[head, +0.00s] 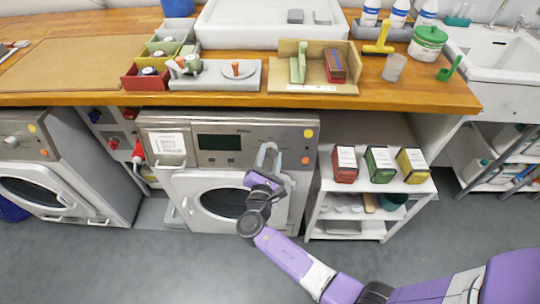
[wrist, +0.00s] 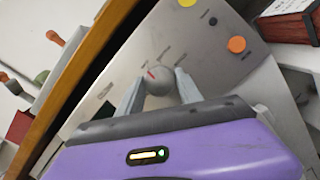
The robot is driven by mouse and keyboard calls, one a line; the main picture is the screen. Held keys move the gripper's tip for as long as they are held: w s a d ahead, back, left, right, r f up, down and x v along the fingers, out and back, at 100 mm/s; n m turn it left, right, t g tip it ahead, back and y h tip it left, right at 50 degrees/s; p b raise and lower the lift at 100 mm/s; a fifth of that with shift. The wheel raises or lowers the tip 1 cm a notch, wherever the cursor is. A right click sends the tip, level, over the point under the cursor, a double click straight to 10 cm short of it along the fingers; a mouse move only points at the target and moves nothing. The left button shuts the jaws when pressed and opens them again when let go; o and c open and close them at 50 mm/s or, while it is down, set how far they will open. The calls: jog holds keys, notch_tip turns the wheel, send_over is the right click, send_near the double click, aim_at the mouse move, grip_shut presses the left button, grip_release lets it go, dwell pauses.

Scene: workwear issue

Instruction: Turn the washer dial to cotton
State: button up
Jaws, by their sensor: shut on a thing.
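The washer (head: 228,140) stands under the wooden counter, with a steel front panel, a dark display (head: 219,142) and a round door (head: 222,202). Its dial (wrist: 159,80) is a grey round knob with a red mark, seen in the wrist view. Labels ring the dial, too small to read. My gripper (wrist: 157,86) is shut on the dial, with one finger on each side. In the head view my gripper (head: 267,155) is at the right part of the panel and mostly hides the dial.
A yellow dot (head: 307,133) and an orange dot (head: 306,160) are on the panel right of my gripper. A low white shelf (head: 345,218) with red, green (head: 379,164) and yellow boxes stands to the right. The counter edge (head: 250,99) overhangs above the washer.

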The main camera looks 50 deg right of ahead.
jog(key=shift+m, duration=0.3)
jog(key=m+g+b, duration=0.1)
jog(key=m+b, duration=0.1)
jog(key=m, duration=0.2)
jog(key=shift+g, duration=0.4)
jog(key=shift+w+a+r+m+g+y+b, duration=0.1)
jog(key=shift+m+g+b, duration=0.2)
jog(key=shift+m, duration=0.65)
jog(key=shift+s+d+f+m+g+y+b, duration=0.1)
jog(key=shift+m+g+b, duration=0.25)
jog(key=shift+m, duration=0.55)
jog(key=shift+w+a+r+m+g+y+b, duration=0.1)
jog(key=shift+m+g+b, duration=0.2)
jog(key=shift+m, duration=0.65)
jog(key=o, duration=1.4)
jog(key=shift+c, duration=0.2)
jog(key=v, duration=0.7)
jog(key=shift+a, duration=0.35)
